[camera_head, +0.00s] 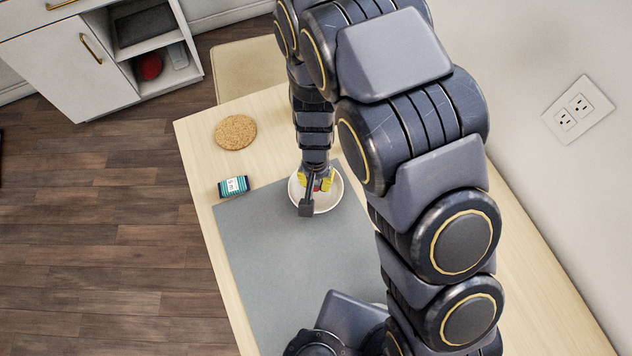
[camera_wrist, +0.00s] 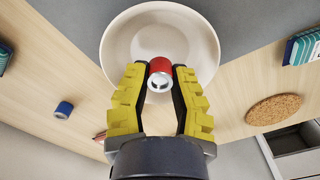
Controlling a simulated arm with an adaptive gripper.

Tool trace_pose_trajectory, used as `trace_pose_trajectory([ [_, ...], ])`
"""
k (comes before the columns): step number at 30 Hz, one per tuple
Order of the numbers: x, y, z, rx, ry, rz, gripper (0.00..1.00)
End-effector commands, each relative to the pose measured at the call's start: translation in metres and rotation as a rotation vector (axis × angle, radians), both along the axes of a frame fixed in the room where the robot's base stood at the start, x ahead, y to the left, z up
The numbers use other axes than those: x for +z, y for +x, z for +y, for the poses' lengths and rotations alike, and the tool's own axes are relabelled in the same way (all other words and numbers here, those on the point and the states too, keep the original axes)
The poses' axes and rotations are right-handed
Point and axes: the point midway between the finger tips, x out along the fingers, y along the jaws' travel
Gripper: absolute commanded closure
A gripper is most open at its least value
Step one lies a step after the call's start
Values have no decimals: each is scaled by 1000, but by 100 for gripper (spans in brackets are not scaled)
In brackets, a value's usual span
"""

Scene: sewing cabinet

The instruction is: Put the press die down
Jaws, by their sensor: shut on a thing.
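The press die appears to be the small red cylinder with a silvery metal end (camera_wrist: 160,73) between my fingertips. My gripper (camera_wrist: 160,84) has yellow-padded fingers and is shut on it. I cannot tell whether the piece touches the bowl.
The bowl stands at the far edge of a grey mat (camera_head: 270,250) on the wooden table. A teal-and-white box (camera_head: 233,186) and a round cork coaster (camera_head: 235,132) are left of it. A blue cylinder (camera_wrist: 64,109) lies on bare wood, with another small box (camera_wrist: 4,52) nearby.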

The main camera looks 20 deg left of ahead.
Motion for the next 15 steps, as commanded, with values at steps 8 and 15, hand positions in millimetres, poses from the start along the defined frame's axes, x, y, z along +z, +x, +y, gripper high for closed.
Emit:
trace_pose_trajectory([
  [8,-21,-1,0,-1,0,2,100],
  [15,-23,-1,0,-1,-1,2,100],
])
